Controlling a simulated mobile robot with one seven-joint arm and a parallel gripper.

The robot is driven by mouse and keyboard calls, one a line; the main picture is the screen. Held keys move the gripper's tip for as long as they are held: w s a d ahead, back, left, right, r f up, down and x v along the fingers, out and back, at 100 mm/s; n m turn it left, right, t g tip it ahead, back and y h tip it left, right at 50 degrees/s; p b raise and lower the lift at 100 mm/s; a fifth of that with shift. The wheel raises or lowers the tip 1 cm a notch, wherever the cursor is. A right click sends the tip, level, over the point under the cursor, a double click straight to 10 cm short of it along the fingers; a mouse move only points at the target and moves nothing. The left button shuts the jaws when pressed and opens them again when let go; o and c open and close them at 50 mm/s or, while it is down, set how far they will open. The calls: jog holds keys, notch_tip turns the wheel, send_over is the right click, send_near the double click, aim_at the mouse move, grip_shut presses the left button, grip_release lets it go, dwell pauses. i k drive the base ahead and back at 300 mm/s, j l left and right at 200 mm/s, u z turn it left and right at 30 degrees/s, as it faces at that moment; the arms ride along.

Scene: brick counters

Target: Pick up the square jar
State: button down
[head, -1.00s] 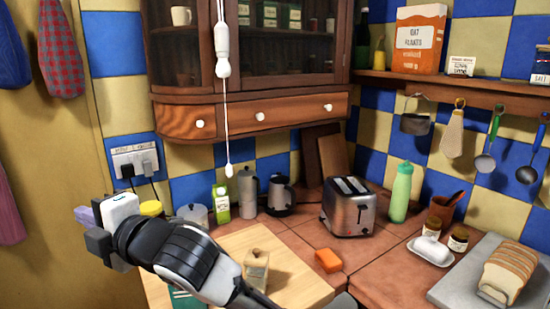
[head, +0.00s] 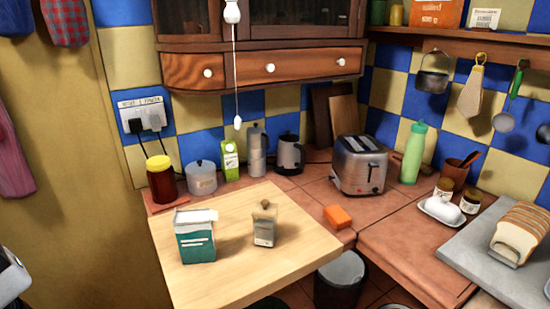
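The square jar (head: 264,229) is a small, boxy, greyish jar with a pale label and a brown stopper. It stands upright on the light wooden board, to the right of a teal carton, with a clear gap between them. Nothing touches it. Only a white and dark piece of my arm shows at the lower left edge of the head view, far from the jar. My gripper's fingers are out of the picture.
The teal carton (head: 196,238) stands on the wooden board (head: 225,279). An orange block (head: 338,216), a toaster (head: 360,165) and a green bottle (head: 413,153) stand right. A bin (head: 341,280) is below.

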aim_at(265, 231)
jog(key=i+l+u, duration=0.15)
jog(key=l+u, duration=0.2)
jog(key=l, duration=0.3)
jog(key=i+l+u, duration=0.1)
jog(key=l+u, duration=0.3)
jog(key=l, duration=0.25)
jog(key=l+u, duration=0.35)
jog(key=l, duration=0.35)
